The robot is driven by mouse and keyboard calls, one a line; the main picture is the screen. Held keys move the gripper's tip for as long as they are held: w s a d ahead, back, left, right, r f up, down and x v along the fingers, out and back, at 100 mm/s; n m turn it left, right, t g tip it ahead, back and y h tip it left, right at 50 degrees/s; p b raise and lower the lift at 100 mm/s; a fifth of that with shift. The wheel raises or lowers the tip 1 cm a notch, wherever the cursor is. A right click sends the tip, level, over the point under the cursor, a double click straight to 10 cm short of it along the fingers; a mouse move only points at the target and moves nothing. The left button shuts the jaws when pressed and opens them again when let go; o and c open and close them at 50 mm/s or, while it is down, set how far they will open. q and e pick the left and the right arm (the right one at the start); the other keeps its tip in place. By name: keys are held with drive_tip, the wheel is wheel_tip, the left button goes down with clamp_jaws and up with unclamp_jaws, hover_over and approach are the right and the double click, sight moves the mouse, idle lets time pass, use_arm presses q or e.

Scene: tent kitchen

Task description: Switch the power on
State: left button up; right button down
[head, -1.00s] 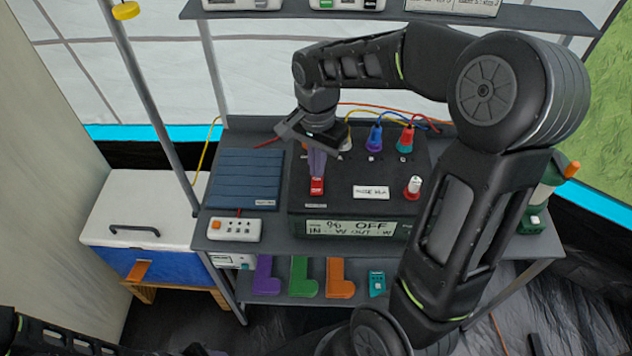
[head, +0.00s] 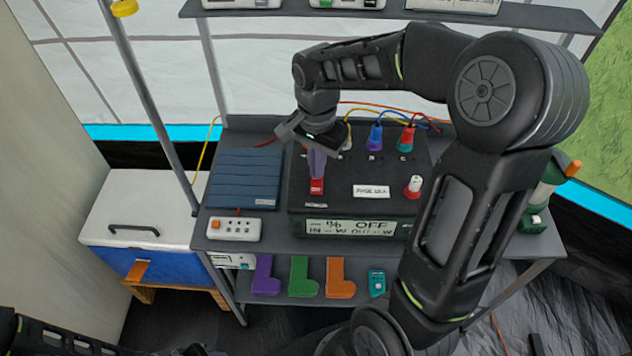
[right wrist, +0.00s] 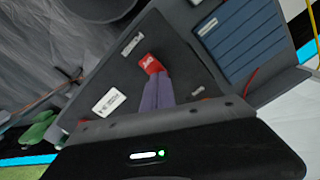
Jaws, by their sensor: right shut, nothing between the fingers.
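In the right wrist view the fingers (right wrist: 157,92) point at the switch. Part of my left arm shows at the lower left, but its gripper does not.
A white-and-red knob (head: 413,187) and blue and red plugs (head: 375,138) are on the box. A blue folded panel (head: 243,178) and a white power strip (head: 234,228) lie to its left. A blue-and-white cooler (head: 140,215) stands further left. Coloured brackets (head: 303,278) are on the lower shelf.

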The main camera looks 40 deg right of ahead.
drive_tip(key=shift+f+b, duration=0.45)
drive_tip(key=shift+f, duration=0.15)
drive_tip(key=shift+r, duration=0.1)
wheel_tip(320, 180, up, 7)
drive_tip(key=p, duration=0.5)
idle(0.4)
idle(0.5)
